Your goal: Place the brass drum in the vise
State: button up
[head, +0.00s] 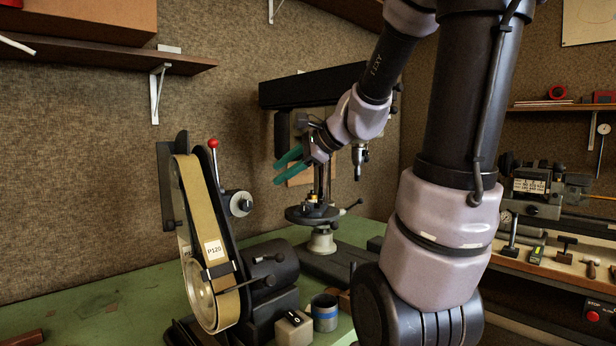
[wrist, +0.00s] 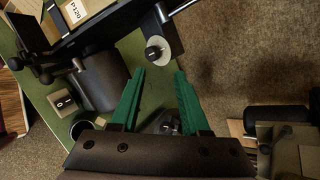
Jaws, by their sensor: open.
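My gripper (head: 275,173) is open, with two green fingers spread apart, held in the air between the belt sander and the drill press. In the wrist view, the open fingers (wrist: 159,72) have nothing between their tips; the green bench shows below them. I cannot make out a brass drum for certain in either view. A small yellowish item (head: 312,197) sits on the drill press's round table, too small to identify. I cannot pick out a vise for certain either. My own arm hides part of the bench at the right.
The belt sander (head: 190,215) stands close left of my gripper. The drill press (head: 322,240) stands behind. A switch box (head: 293,328) and a blue-banded cup (head: 325,314) stand at the front. A tool bench (head: 560,262) is at right. The green bench (head: 90,285) is mostly clear at left.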

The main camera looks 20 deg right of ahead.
jog(key=s+n+g+h, duration=0.1)
jog(key=s+n+h, duration=0.4)
jog(key=s+n, duration=0.9)
jog(key=shift+s+a+r+g, duration=0.15)
jog(key=shift+a+r+g, duration=0.05)
jog(key=shift+r+g, duration=0.2)
